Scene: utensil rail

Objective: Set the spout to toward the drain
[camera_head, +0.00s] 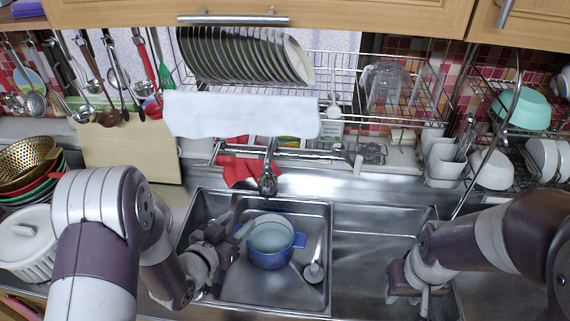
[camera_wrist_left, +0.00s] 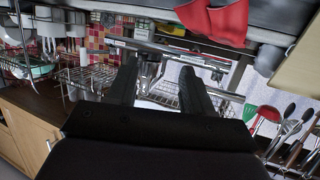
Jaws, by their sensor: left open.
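The metal spout (camera_head: 267,180) stands at the back edge of the sink and points forward over the left basin. In the left wrist view, chrome metal that looks like the tap (camera_wrist_left: 150,72) shows between and beyond my fingers. My left gripper (camera_head: 238,232) is over the left basin, in front of the spout and apart from it, beside the blue pot. In the left wrist view its two dark fingers (camera_wrist_left: 160,88) are spread with nothing held. My right gripper (camera_head: 424,300) hangs over the right side of the sink; its fingers are too unclear to read. I cannot make out the drain for certain.
A blue pot (camera_head: 270,259) sits in the left basin (camera_head: 318,222), with a small round grey item (camera_head: 314,272) to its right. The right basin (camera_head: 372,255) looks empty. A red cloth (camera_head: 238,172) lies left of the spout. A dish rack (camera_head: 345,95) hangs behind.

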